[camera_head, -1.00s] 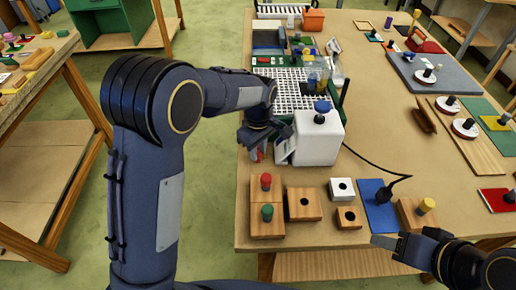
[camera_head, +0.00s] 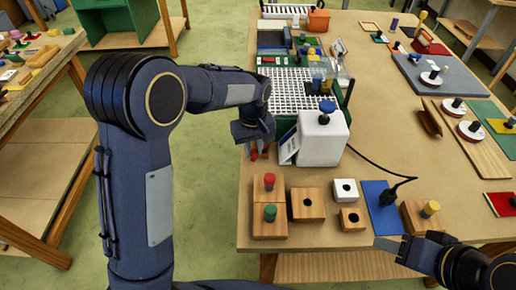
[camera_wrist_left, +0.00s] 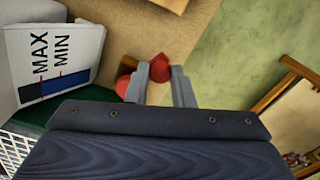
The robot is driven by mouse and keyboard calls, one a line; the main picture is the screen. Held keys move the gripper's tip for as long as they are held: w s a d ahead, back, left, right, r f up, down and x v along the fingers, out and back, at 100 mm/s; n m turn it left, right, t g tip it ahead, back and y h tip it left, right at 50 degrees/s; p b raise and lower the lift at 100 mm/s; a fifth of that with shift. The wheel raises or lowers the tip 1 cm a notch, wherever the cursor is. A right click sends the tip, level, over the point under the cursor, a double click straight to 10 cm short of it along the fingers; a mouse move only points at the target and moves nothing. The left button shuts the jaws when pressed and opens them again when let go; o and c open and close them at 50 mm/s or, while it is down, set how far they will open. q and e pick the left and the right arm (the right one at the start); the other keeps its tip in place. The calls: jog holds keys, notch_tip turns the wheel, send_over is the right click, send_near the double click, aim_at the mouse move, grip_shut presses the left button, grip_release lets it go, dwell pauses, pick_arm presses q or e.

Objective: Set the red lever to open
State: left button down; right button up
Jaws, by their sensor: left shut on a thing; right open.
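The red lever (camera_wrist_left: 159,67) shows in the left wrist view between my two left fingertips. A second red part (camera_wrist_left: 123,88) shows just left of the fingers. My left gripper (camera_wrist_left: 161,72) is shut on the red lever. In the head view my left gripper (camera_head: 259,153) is at the table's left edge, beside a white tank with a blue knob (camera_head: 320,140). The red lever (camera_head: 253,153) is mostly hidden there by the fingers. Its exact angle cannot be told. My right gripper (camera_head: 390,246) is open and empty at the front right.
A MAX/MIN label (camera_wrist_left: 55,62) on the white tank stands close left of my left fingers. A white grid (camera_head: 290,92) lies behind. Wooden blocks with red and green knobs (camera_head: 270,231) stand in front. The floor (camera_head: 215,190) left of the table is clear.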

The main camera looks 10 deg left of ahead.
pick_arm(q)
jog(key=m, duration=0.2)
jog(key=w+a+m, duration=0.1)
jog(key=a+m, duration=0.1)
jog(key=m, duration=0.1)
jog(key=shift+w+a+m, duration=0.2)
jog(key=shift+a+m, duration=0.05)
jog(key=shift+m, duration=0.05)
jog(key=shift+w+a+r+m, duration=0.1)
jog(key=shift+w+a+m, duration=0.15)
jog(key=shift+m, duration=0.45)
jog(key=shift+w+a+f+m, duration=0.1)
jog(key=shift+w+m, duration=0.2)
jog(key=shift+m, duration=0.4)
jog(key=shift+w+a+r+m, duration=0.1)
jog(key=shift+w+a+m, duration=0.15)
jog(key=shift+m, duration=0.45)
jog(key=c, duration=1.3)
grip_release()
jog(key=shift+o, duration=0.2)
notch_tip(320, 180, up, 8)
jog(key=shift+b, duration=0.3)
